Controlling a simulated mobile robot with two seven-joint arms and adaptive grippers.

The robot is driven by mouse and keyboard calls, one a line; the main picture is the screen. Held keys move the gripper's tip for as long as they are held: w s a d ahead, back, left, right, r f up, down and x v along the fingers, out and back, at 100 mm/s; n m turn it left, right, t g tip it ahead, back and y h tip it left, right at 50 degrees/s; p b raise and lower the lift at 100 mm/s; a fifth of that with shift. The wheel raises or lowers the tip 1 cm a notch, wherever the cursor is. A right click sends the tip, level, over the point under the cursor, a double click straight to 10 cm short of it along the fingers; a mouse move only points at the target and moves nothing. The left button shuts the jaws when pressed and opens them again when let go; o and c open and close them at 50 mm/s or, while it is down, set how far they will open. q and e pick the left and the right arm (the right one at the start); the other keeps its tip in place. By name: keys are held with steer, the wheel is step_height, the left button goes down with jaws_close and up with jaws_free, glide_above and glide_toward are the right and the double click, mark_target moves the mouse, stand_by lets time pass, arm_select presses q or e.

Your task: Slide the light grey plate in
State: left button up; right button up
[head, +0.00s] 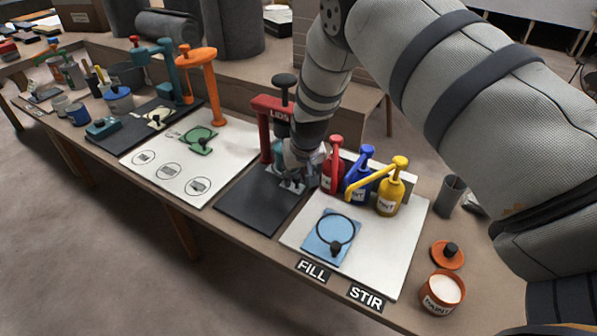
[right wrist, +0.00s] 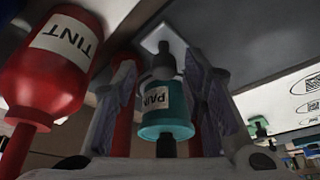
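The light grey plate (head: 291,185) lies on the dark mat (head: 245,207) at the foot of the red LIDS press (head: 265,130), partly hidden by my right gripper (head: 300,162). It also shows in the right wrist view (right wrist: 151,40), with a dark knob (right wrist: 163,52) in front of it. In that view my right gripper (right wrist: 160,70) has its fingers apart, one on each side of the knob, with visible gaps. A teal paint can (right wrist: 165,110) shows between the fingers, nearer the camera. Contact with the plate cannot be told. My left gripper is not in view.
Red (head: 332,170), blue (head: 360,180) and yellow (head: 390,195) tint bottles stand close to the right of my gripper. A blue plate (head: 318,250) lies on the white mat. An orange paint can (head: 441,292) stands near the front edge.

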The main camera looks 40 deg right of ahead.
steer(key=v, duration=1.2)
